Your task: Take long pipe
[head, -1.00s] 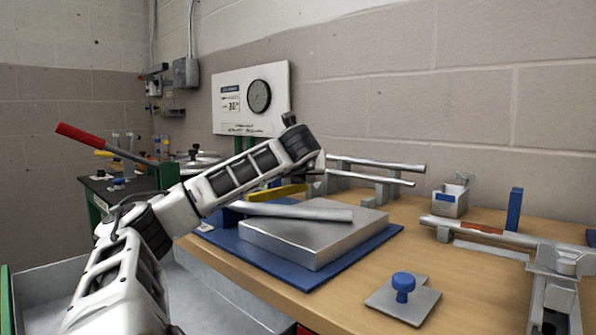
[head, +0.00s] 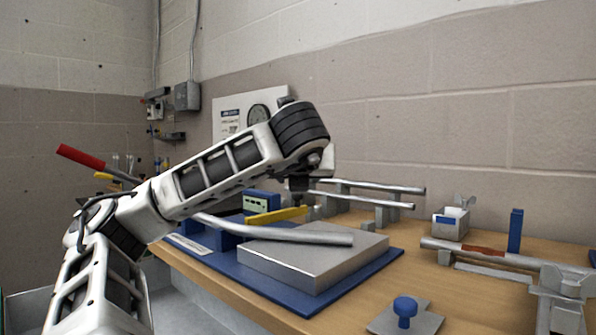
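Two straight silver pipes, a rear one (head: 385,188) and a front one (head: 375,203), lie roughly parallel on grey rack posts at the back of the bench. Their left ends are partly hidden by my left arm, and I cannot tell which is longer. My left gripper (head: 300,187) points down from the wrist near those left ends. It is small, dark and mostly hidden, so its fingers cannot be made out. I cannot tell whether it touches a pipe. My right gripper is not in view.
A silver block (head: 312,262) on a blue plate (head: 375,267) stands in front, with another grey pipe (head: 290,235) over it and a yellow bar (head: 275,215) behind. A red-banded pipe (head: 450,246) lies in a fixture at right. A blue knob (head: 404,307) stands at the front.

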